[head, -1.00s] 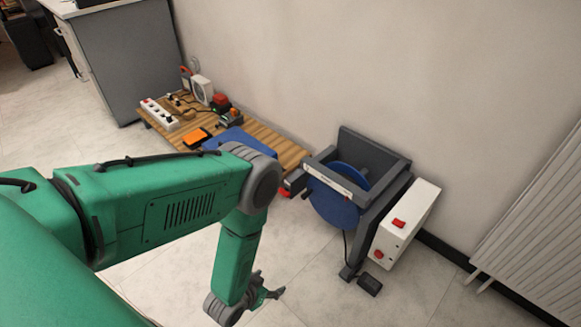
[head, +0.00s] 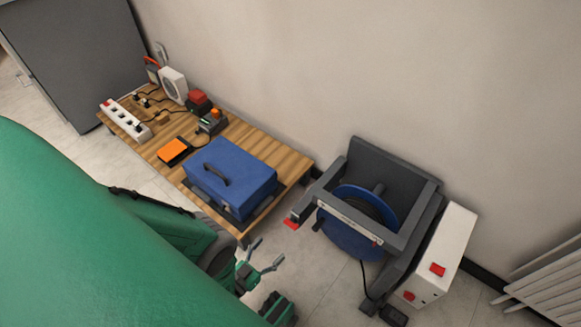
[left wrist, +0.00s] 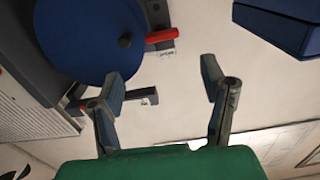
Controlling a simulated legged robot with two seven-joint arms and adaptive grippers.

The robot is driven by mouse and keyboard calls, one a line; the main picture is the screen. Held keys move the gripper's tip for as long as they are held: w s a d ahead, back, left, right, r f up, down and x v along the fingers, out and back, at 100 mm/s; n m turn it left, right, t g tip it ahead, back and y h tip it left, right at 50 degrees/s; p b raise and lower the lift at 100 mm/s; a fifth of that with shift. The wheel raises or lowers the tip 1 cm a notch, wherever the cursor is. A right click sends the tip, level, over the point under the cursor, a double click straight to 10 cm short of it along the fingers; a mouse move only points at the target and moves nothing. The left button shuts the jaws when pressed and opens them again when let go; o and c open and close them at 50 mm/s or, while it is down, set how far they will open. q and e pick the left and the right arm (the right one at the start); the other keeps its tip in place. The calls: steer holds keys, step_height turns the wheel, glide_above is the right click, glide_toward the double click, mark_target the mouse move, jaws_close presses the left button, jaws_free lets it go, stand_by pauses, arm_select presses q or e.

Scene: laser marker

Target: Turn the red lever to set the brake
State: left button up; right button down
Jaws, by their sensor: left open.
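The red lever (head: 291,223) sticks out from the left end of the grey frame of a machine with a blue wheel (head: 355,240). In the left wrist view the lever (left wrist: 160,35) is a short red handle beside the blue disc, beyond my fingertips. My left gripper (head: 267,252) is open and empty, below and left of the lever in the head view. In the left wrist view its two fingers (left wrist: 165,84) are spread apart, and the lever lies ahead of the gap, not between them. My right gripper is not in view.
A low wooden table (head: 285,160) left of the machine carries a blue case (head: 230,175), an orange device (head: 173,151) and a power strip (head: 126,118). A white box (head: 446,250) with red buttons is on the machine's right. A radiator (head: 550,275) is at the far right.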

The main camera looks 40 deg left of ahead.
mark_target(289, 226)
arm_select(q)
steer(key=w, duration=0.3)
steer(key=w+b, duration=0.1)
steer(key=w, duration=0.2)
steer(key=w+b, duration=0.1)
steer(key=w, duration=0.2)
steer(key=shift+w+d+f, duration=0.1)
steer(key=shift+w+f, duration=0.15)
steer(key=shift+w, duration=0.1)
steer(key=shift+w+d+r, duration=0.15)
steer(key=shift+w, duration=0.45)
steer(key=c, duration=1.2)
